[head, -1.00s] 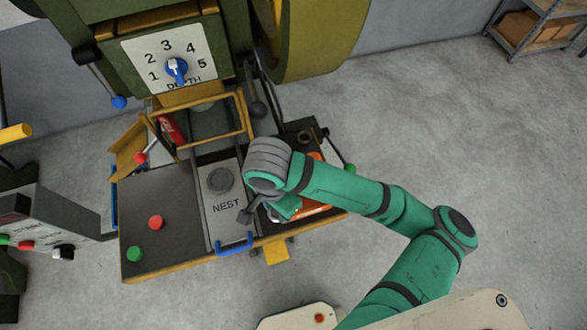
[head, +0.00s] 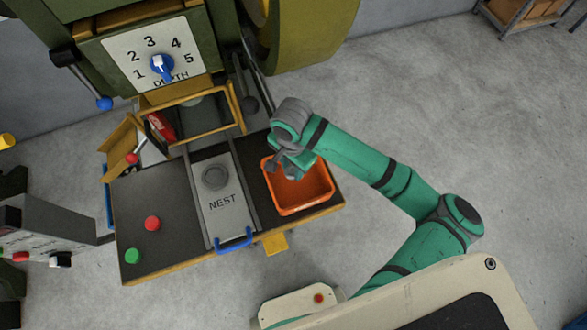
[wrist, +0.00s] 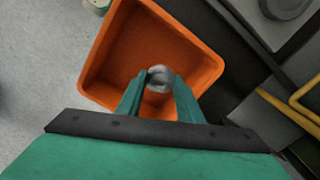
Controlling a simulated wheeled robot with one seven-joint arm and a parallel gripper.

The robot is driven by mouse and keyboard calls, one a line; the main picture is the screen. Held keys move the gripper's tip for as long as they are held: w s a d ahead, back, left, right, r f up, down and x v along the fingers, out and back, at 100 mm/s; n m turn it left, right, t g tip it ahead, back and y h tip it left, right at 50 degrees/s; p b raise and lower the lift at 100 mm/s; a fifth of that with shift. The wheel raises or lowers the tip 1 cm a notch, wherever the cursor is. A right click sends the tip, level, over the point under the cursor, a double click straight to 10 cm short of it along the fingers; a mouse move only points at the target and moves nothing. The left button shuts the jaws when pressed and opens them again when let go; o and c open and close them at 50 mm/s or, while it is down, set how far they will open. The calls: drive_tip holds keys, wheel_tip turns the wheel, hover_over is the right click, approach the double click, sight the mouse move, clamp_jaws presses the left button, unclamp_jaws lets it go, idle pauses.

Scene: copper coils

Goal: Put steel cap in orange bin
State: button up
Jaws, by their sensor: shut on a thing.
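The steel cap (wrist: 160,78) is a round, shiny grey piece between my gripper's fingertips in the wrist view. My gripper (wrist: 158,82) is shut on it and sits over the orange bin. The orange bin (wrist: 205,60) is an open square tray below the cap, and its floor looks empty around it. In the head view the orange bin (head: 318,192) stands on the right side of the dark bench, and my gripper (head: 289,175) is over its left back part. The cap is not clear in the head view. I cannot tell its exact height over the bin floor.
The grey NEST plate (head: 222,203) with a round recess and blue handle (head: 234,241) lies left of the bin. A yellow guard frame (head: 205,118) stands behind. Red (head: 152,223) and green (head: 132,255) buttons are on the bench's left part.

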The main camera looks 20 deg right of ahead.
drive_tip(key=shift+w+d+f, duration=0.25)
drive_tip(key=shift+w+f, duration=0.05)
drive_tip(key=shift+f, duration=0.25)
drive_tip(key=shift+w+d+f, duration=0.25)
drive_tip(key=shift+w+f, duration=0.05)
drive_tip(key=shift+f, duration=1.6)
drive_tip(key=shift+f, duration=0.1)
drive_tip(key=o, duration=0.7)
drive_tip(key=shift+o, duration=0.2)
wheel_tip(320, 180, up, 12)
drive_tip(key=shift+r, duration=0.15)
